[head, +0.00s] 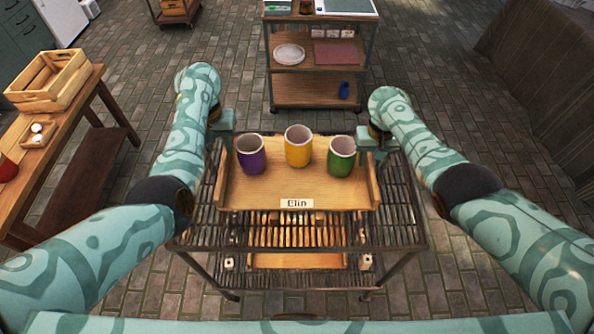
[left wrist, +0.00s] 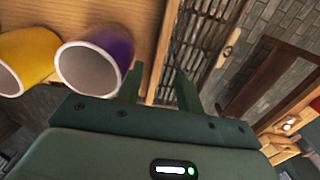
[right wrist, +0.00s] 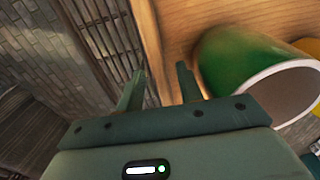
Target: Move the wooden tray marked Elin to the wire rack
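The wooden tray marked Elin (head: 250,197) lies level over the top shelf of the wire rack (head: 400,220), its name label facing me. A purple cup (head: 252,160), a yellow cup (head: 298,148) and a green cup (head: 341,159) stand upright on it. My left gripper (head: 227,140) is at the tray's left end wall; in the left wrist view its fingers (left wrist: 160,80) are apart, with the wall between them. My right gripper (head: 370,147) is at the right end wall; its fingers (right wrist: 158,80) are likewise apart around the wall. Gaps show beside the wall in both wrist views.
A lower shelf of the rack holds another wooden piece (head: 297,261). A wooden table with a crate (head: 48,82) stands at the left. A shelved cart (head: 318,52) with a plate and a red board stands ahead. Brick floor is clear on the right.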

